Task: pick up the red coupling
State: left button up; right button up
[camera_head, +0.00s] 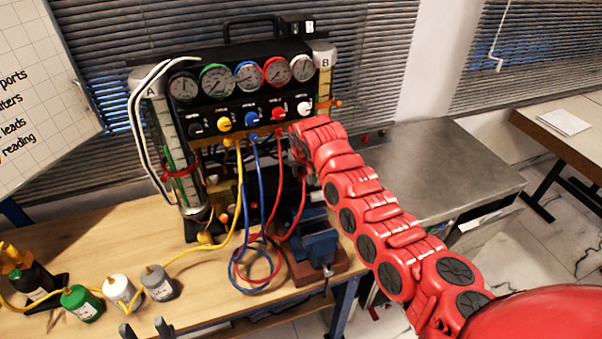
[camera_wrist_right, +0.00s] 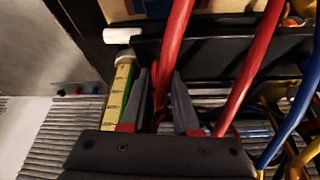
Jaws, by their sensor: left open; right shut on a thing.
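My right arm reaches across the head view to the gauge panel, and its gripper (camera_head: 298,153) is largely hidden by the arm there. In the right wrist view, the right gripper's dark fingers (camera_wrist_right: 161,100) are closed about the end of a red hose (camera_wrist_right: 172,45). The red coupling on that end is mostly hidden between the fingers. A second red hose (camera_wrist_right: 247,75) hangs beside it, outside the jaws. My left gripper (camera_head: 144,329) shows only its two fingertips at the bottom edge of the head view, apart and empty.
The gauge panel (camera_head: 245,100) has several dials and coloured knobs. Yellow (camera_head: 238,190) and blue (camera_head: 261,190) hoses hang close by. A blue vise (camera_head: 320,247) stands below. Several small bottles (camera_head: 120,290) stand at the front left. A grey cabinet (camera_head: 430,165) is at right.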

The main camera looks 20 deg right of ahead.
grip_shut()
